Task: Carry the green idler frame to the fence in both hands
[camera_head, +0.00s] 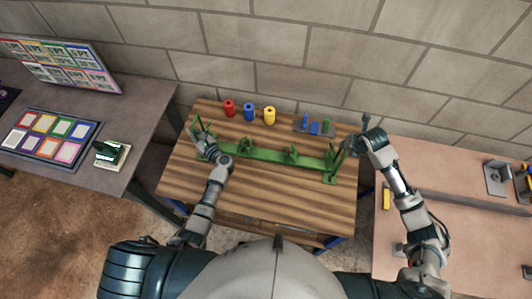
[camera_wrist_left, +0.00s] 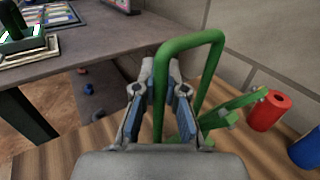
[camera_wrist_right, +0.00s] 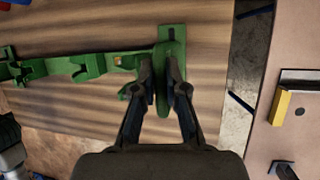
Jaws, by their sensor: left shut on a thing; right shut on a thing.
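The green idler frame (camera_head: 265,154) lies across the striped wooden table (camera_head: 260,190), a long bar with upright brackets and a raised end at each side. My left gripper (camera_head: 205,146) is at its left end. In the left wrist view the fingers of the left gripper (camera_wrist_left: 160,115) are around the green end loop (camera_wrist_left: 205,60). My right gripper (camera_head: 354,146) is at the right end. In the right wrist view the right gripper (camera_wrist_right: 163,90) is shut on the green end bar (camera_wrist_right: 162,65). I cannot tell whether the frame touches the table.
Red (camera_head: 229,108), blue (camera_head: 249,111) and yellow (camera_head: 270,115) cylinders stand behind the frame, beside a small tray (camera_head: 303,124) with blue parts. A block wall (camera_head: 300,60) is behind. A grey table (camera_head: 150,100) stands left and a pinkish bench (camera_head: 440,180) right.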

